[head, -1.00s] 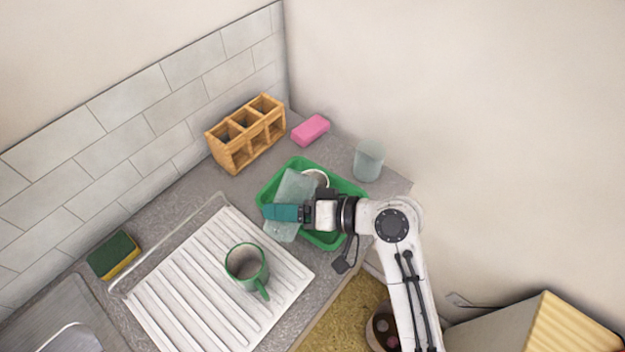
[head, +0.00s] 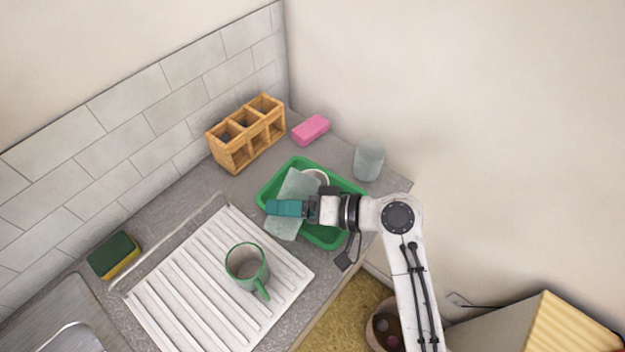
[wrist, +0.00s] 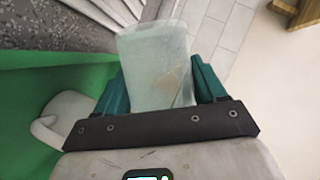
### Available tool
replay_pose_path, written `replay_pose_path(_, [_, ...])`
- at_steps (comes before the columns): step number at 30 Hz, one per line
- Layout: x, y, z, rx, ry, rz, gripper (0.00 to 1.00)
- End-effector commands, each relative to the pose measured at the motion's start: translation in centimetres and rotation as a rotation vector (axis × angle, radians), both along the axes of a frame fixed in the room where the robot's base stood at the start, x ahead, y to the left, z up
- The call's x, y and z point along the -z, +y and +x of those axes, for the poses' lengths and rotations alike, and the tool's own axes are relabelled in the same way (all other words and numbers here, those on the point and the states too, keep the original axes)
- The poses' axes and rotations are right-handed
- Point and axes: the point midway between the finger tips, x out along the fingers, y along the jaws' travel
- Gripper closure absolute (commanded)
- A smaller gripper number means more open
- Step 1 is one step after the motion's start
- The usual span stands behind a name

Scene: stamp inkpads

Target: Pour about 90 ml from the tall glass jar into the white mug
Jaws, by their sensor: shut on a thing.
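My gripper (head: 287,208) is shut around the tall glass jar (head: 298,184) and holds it over the green tub (head: 326,236). The jar is pale, translucent and looks tilted in the head view. In the wrist view the jar (wrist: 157,60) stands between the two teal fingers. The white mug (head: 316,175) is in the green tub, partly hidden behind the jar and my gripper. Its pale side and handle show at the lower left of the wrist view (wrist: 68,112). I cannot tell the liquid level in the jar or mug, and no stream shows.
A green mug (head: 247,268) stands on the white ribbed drainer (head: 180,310). A frosted glass (head: 368,161), a pink block (head: 311,129) and a wooden rack (head: 247,135) stand behind the tub. A sponge (head: 114,255) lies at the left. The tiled wall bounds the counter.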

Motion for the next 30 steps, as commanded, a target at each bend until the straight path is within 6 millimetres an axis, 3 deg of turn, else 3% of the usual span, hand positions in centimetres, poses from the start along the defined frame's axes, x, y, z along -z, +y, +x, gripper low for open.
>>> replay_pose_path(30, [-0.44, 0.02, 0.02, -0.001, 0.083, 0.061, 0.79])
